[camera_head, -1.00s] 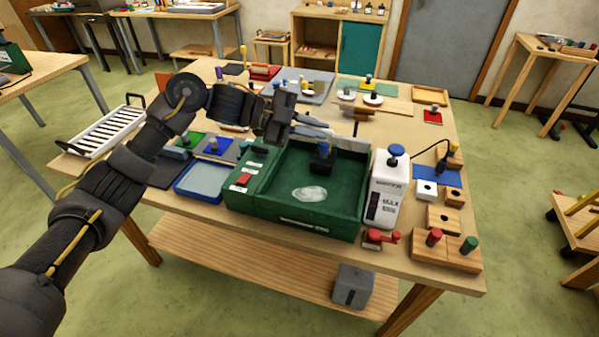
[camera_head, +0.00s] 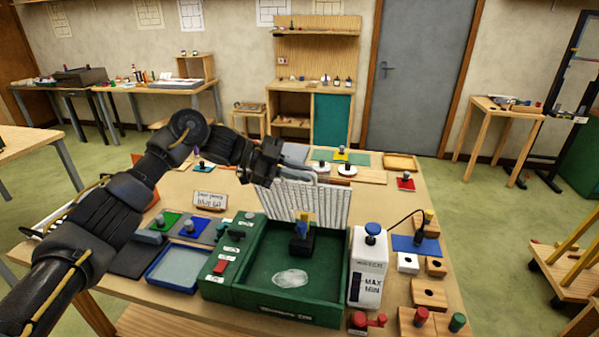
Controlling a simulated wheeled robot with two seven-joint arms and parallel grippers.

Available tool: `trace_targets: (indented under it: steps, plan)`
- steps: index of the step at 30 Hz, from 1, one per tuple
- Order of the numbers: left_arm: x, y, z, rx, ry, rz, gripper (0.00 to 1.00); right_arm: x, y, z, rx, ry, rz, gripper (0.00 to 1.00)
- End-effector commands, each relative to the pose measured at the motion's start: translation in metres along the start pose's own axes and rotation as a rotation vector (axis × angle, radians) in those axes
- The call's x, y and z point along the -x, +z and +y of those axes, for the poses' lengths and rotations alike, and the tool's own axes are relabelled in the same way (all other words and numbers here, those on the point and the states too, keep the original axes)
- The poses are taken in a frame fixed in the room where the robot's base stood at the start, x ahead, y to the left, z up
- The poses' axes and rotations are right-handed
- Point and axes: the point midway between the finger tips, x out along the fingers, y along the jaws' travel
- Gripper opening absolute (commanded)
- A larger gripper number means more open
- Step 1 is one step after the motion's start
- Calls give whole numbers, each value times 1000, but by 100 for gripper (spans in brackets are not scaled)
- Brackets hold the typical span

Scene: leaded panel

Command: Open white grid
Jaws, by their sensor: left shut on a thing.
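The white grid (camera_head: 325,208) stands up behind the green tray box (camera_head: 340,238), its slatted face toward me. My left gripper (camera_head: 284,174) is at the grid's top left edge, shut on it by a grey bar-like part; the exact grip is partly hidden by the dark fingers. My right gripper is out of view.
A white bottle unit (camera_head: 368,268) with a blue knob stands right of the box. A blue tray (camera_head: 178,268) lies to its left. Wooden blocks (camera_head: 430,293) and red and green knobs crowd the front right.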

Motion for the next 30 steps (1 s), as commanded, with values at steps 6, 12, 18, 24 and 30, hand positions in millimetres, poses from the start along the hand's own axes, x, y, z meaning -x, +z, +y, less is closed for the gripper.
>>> trace_targets:
  steps: [6, 12, 18, 24, 30]
  plan:
    - [-2, 5, 3, 7, 4, -9, 15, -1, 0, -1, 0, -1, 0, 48]
    - [-1, 4, 2, 5, 2, -6, 32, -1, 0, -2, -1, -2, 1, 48]
    - [0, 3, 1, 3, 1, -5, 32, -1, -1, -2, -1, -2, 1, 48]
    - [19, 6, 2, 1, -1, -6, 32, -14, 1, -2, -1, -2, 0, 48]
    - [59, 7, 1, 2, 0, -7, 32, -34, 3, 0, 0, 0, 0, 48]
